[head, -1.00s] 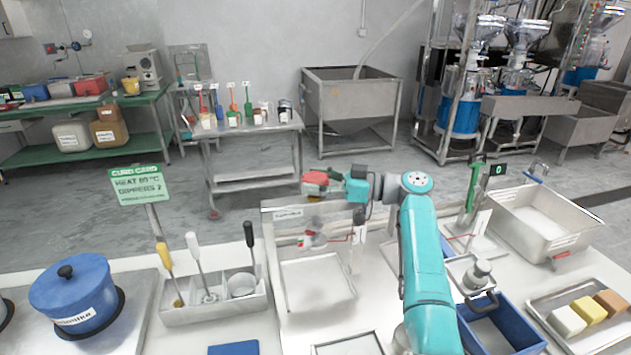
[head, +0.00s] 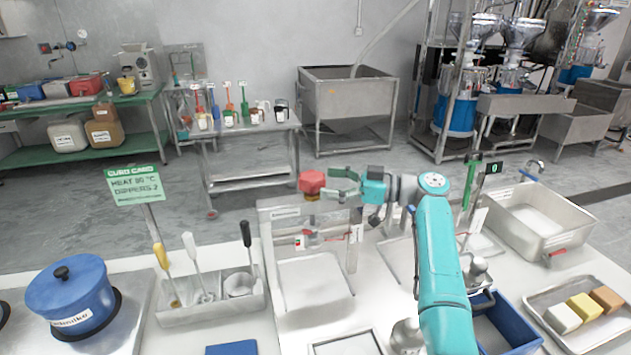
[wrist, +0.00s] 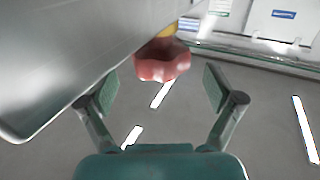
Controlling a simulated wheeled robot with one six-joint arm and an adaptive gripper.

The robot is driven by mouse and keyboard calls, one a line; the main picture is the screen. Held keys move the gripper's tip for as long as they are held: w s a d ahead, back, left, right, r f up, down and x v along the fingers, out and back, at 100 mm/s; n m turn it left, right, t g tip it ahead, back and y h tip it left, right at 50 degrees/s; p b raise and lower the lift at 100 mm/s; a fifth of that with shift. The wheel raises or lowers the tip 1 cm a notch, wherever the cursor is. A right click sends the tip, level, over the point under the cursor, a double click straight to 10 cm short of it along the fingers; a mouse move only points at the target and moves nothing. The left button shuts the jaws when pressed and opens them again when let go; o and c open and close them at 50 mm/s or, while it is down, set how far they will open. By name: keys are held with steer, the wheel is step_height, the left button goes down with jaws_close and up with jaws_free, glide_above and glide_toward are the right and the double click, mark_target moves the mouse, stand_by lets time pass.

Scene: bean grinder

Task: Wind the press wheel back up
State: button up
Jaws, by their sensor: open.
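The press wheel, a red lobed knob (head: 312,181) on a yellow collar, sits at the top of the press frame (head: 285,212) in the head view. In the wrist view the wheel (wrist: 162,60) is ahead of the fingers, roughly centred between them. My gripper (head: 335,185) is level with the wheel, just to its right, with its fingers pointing at it. The gripper (wrist: 160,88) is open and empty in the wrist view, with a gap between the fingertips and the wheel. My arm hides part of the bench to the right.
A metal plate covers the left of the wrist view. Below the wheel stand the press's clear panel and a pale tray (head: 310,285). A tool caddy (head: 210,300) and blue pot (head: 70,295) are left; a blue crate (head: 505,330) and sink (head: 545,220) are right.

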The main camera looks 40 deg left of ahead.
steer(key=v, duration=0.7)
steer(key=shift+d, duration=0.3)
steer(key=shift+w, duration=0.15)
